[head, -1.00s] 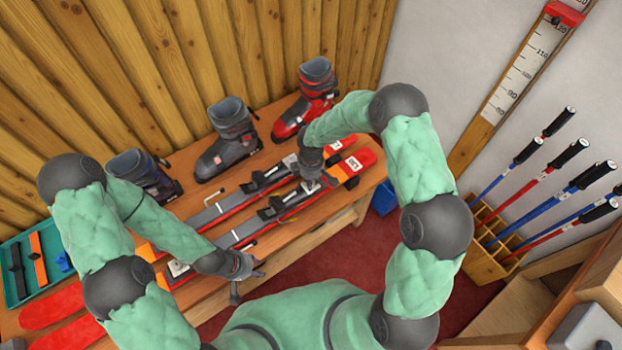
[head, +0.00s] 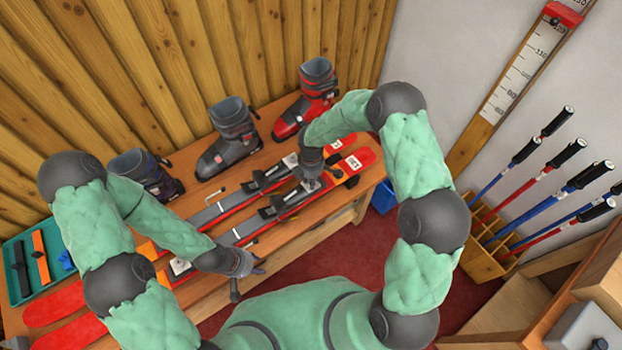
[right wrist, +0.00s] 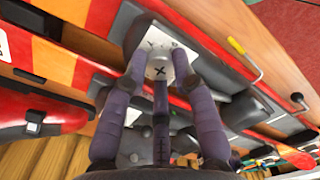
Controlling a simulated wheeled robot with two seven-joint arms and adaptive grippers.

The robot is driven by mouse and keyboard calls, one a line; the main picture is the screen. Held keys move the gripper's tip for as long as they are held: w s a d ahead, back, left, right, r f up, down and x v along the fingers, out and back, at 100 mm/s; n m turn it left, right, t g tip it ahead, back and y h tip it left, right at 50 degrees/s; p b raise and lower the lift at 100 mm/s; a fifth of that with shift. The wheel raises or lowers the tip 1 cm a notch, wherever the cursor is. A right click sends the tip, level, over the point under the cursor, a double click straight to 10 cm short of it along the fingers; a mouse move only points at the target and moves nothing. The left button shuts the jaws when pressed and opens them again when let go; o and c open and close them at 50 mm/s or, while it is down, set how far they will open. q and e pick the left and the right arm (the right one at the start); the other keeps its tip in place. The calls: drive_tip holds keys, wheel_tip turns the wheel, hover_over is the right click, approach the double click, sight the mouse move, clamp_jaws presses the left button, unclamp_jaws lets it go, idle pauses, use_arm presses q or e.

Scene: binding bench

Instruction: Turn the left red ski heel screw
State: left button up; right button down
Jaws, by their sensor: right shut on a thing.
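Two red and orange skis with grey bindings lie side by side on the wooden bench (head: 330,222); the nearer ski (head: 357,160) has a white label by its end. My right gripper (head: 312,182) is over the binding of the nearer ski. In the right wrist view its dark fingers (right wrist: 160,72) are closed around a pale heel screw (right wrist: 158,62) with dark marks and a cross on top. The fingers hide its sides. My left gripper (head: 247,278) is empty, its fingers spread, at the bench's front edge, apart from the screw.
A red boot (head: 316,88), a grey boot (head: 232,138) and a dark blue boot (head: 143,172) stand along the wall side. A teal tray (head: 12,300) is at the left. A yellow-handled tool (right wrist: 236,46) lies beside the skis. A pole rack (head: 484,252) stands right of the bench.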

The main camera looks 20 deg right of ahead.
drive_tip(key=c, duration=1)
unclamp_jaws()
wheel_tip(320, 180, up, 12)
